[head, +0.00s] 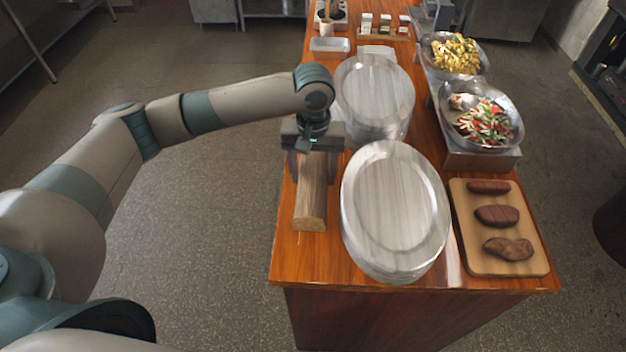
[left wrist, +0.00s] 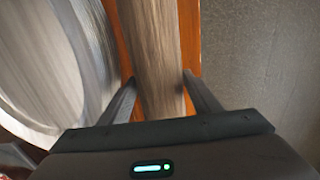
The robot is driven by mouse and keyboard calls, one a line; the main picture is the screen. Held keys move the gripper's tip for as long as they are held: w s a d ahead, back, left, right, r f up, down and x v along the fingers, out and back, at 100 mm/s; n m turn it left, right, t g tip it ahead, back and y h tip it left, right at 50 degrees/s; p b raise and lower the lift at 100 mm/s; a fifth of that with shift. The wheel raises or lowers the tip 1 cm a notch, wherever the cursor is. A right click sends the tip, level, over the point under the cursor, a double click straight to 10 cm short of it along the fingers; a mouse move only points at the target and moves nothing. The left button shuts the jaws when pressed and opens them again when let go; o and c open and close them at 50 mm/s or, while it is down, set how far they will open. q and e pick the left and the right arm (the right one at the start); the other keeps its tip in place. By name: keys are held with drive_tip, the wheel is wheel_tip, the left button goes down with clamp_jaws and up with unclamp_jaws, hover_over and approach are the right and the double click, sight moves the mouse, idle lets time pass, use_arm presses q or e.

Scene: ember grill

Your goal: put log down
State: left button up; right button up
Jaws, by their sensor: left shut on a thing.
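A split wooden log (head: 311,195) is at the left edge of the wooden counter (head: 300,254), beside the plates. My left gripper (head: 316,152) is above its far part, with the fingers on either side of it. In the left wrist view the log (left wrist: 153,60) runs between the two fingers of the gripper (left wrist: 158,98), which are shut on it. The counter shows as an orange strip (left wrist: 193,40) beside the log. I cannot tell whether the log touches the counter. My right gripper is not in view.
Oval metal plates (head: 395,205) are stacked close to the right of the log, with another stack (head: 374,92) behind. A cutting board (head: 461,235) with meat is at the right. Bowls of vegetables (head: 483,122) and yellow food (head: 455,54) stand behind it. Open floor lies left.

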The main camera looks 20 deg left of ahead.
sight(313, 166)
use_arm(q)
drive_tip(key=shift+f+p, duration=0.45)
drive_tip(key=shift+f, duration=1.15)
drive_tip(key=o, duration=1.7)
drive_tip(key=shift+s+f, duration=0.1)
drive_tip(key=shift+o, duration=0.2)
drive_tip(key=shift+r+b, duration=0.35)
drive_tip(key=shift+r, duration=0.4)
wheel_tip(313, 166, up, 9)
drive_tip(key=b, duration=0.2)
drive_tip(key=shift+r+b, duration=0.15)
drive_tip(key=shift+b, duration=0.25)
drive_tip(key=shift+r, duration=0.7)
